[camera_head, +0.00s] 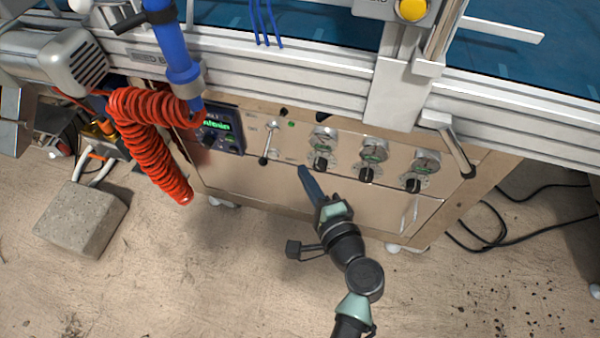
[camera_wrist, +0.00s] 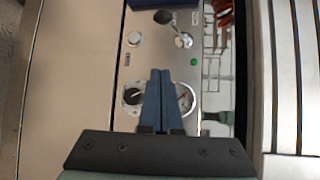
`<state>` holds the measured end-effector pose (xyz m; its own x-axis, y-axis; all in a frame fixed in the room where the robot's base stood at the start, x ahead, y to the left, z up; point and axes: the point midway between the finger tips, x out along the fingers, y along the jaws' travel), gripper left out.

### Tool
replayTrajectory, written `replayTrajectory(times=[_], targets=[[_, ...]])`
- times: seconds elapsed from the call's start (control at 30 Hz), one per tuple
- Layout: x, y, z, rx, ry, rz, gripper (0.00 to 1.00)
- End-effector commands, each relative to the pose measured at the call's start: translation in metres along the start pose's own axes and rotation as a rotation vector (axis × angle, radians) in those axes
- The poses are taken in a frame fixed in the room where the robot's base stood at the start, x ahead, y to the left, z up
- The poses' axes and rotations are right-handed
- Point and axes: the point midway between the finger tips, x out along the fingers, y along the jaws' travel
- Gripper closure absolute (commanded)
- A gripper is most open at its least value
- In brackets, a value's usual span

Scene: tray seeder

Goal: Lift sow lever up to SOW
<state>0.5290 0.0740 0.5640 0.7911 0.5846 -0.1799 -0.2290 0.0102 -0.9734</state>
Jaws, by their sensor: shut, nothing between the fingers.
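The sow lever (camera_head: 266,144) is a short metal rod with a dark ball knob on the front panel. It hangs down from its pivot, knob lowest. In the wrist view the lever's black knob (camera_wrist: 162,17) shows near the top, beside its round metal base (camera_wrist: 183,41). My gripper (camera_head: 302,170) is in front of the panel, right of the lever and slightly lower than its knob. Its dark blue fingers are together and empty. In the wrist view the fingertips (camera_wrist: 160,72) are below the lever in the picture, apart from it. The SOW marking is not readable.
Several gauges (camera_head: 374,150) with black knobs line the panel right of the lever. A display box (camera_head: 215,128) and coiled red hose (camera_head: 145,130) are to its left. A metal rail (camera_head: 300,78) overhangs the panel. A concrete block (camera_head: 82,220) sits on the floor.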

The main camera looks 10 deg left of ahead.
Motion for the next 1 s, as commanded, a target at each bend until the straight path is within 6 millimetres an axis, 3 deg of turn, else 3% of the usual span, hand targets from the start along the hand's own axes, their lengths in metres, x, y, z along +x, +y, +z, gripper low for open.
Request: replayTrajectory(times=[0.1,0.37,0.63,1.0], targets=[[0.027,0.002,0.0,-0.004,-0.003,-0.002,1.0],[0.077,0.002,0.0,-0.005,-0.002,-0.001,1.0],[0.062,0.001,0.032,-0.002,-0.001,0.001,1.0],[0.06,0.0,0.038,-0.002,0.001,0.0,1.0]])
